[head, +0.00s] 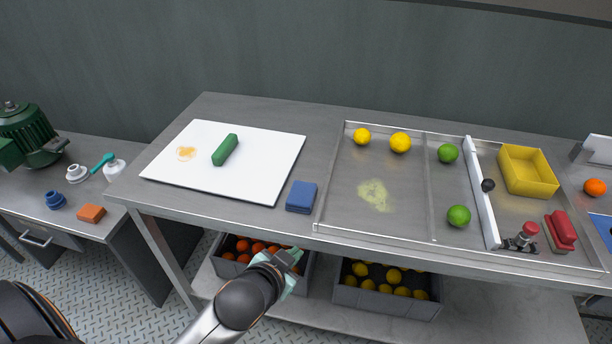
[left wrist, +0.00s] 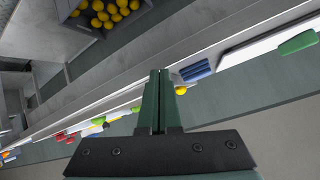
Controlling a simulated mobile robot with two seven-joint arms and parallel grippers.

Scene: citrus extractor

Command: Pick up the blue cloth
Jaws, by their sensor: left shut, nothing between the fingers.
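The blue cloth (head: 301,196) is a small folded block. It lies on the grey table between the white board and the metal tray, close to the table's front edge. It also shows in the left wrist view (left wrist: 196,70), just right of the fingers. My left gripper (head: 293,256) is in front of the table, below its front edge and apart from the cloth. In the left wrist view its fingers (left wrist: 159,75) are together with nothing between them. My right gripper is in neither view.
The white board (head: 268,178) holds a green block (head: 225,150) and an orange stain. The metal tray (head: 343,205) holds lemons, limes and a yellowish smear. Crates of oranges (head: 221,267) and lemons (head: 350,290) stand on the shelf below. The table's front edge lies between my gripper and the cloth.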

